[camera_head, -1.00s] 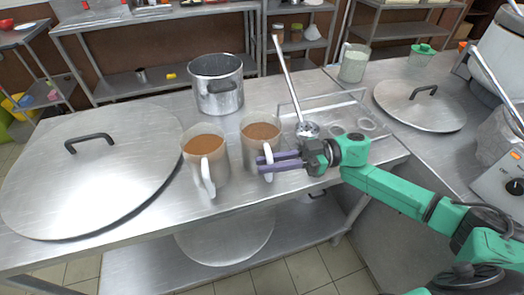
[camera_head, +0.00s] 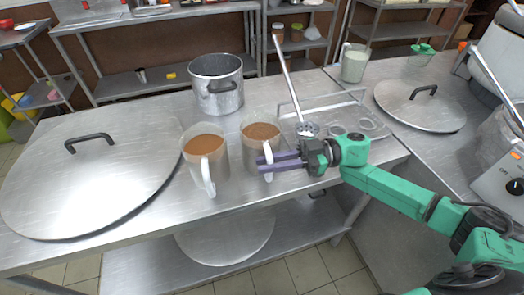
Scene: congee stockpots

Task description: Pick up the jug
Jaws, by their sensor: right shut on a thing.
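Two clear jugs with brown liquid and white handles stand upright side by side on the steel table: the left jug (camera_head: 205,146) and the right jug (camera_head: 262,131). My right gripper (camera_head: 265,162), with purple fingers, comes in from the right and is shut on the right jug's white handle. The fingers hide part of that handle. The right jug appears to rest on the table; I cannot tell if it is lifted. A third jug (camera_head: 354,64) with pale contents stands at the back right. My left gripper is not in view.
A steel pot (camera_head: 217,88) stands behind the jugs. A large round lid (camera_head: 85,185) covers the table's left part. A wire rack (camera_head: 335,100) and a ladle (camera_head: 284,65) are behind my gripper. Another lid (camera_head: 420,108) lies at the right.

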